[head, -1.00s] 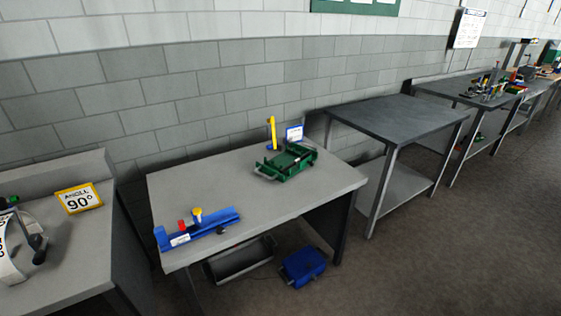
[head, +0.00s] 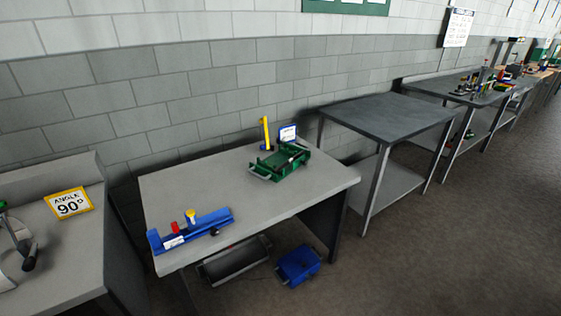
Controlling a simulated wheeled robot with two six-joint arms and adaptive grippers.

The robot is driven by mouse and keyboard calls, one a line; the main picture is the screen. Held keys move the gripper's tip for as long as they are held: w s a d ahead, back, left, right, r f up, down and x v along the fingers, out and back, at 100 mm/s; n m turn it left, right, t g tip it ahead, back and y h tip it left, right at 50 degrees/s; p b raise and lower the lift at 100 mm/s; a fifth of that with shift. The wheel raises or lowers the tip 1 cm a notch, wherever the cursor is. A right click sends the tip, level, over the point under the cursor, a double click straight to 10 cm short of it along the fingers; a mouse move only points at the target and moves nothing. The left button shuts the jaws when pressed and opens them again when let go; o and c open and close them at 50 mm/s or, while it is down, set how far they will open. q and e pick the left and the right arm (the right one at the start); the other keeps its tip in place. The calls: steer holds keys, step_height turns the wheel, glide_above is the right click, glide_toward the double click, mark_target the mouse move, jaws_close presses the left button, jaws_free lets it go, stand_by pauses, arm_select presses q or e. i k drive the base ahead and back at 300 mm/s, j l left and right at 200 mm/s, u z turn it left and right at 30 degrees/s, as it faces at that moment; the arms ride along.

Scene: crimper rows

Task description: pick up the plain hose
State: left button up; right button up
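I cannot make out a plain hose in the head view. The near grey table (head: 235,205) carries a blue fixture (head: 203,229) with red and yellow parts at its front left, and a green device (head: 279,161) towards its back right. A yellow upright piece on a blue foot (head: 266,134) stands behind the green device, beside a small blue-and-white sign (head: 288,133). Neither of my grippers is in view.
A bench with a yellow-framed "90°" sign (head: 69,203) is at the left. A bare dark table (head: 388,115) stands right of the near table, and a cluttered table (head: 455,88) lies beyond. A blue box (head: 298,265) sits below the near table. Floor (head: 470,240) is clear at right.

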mark_target(286, 162)
steer(key=i+l+u, duration=0.1)
steer(key=i+l, duration=0.45)
steer(key=u, duration=1.15)
steer(key=i+l+u, duration=0.2)
steer(key=l, duration=1.35)
steer(key=l+u, duration=0.2)
steer(key=l, duration=1.35)
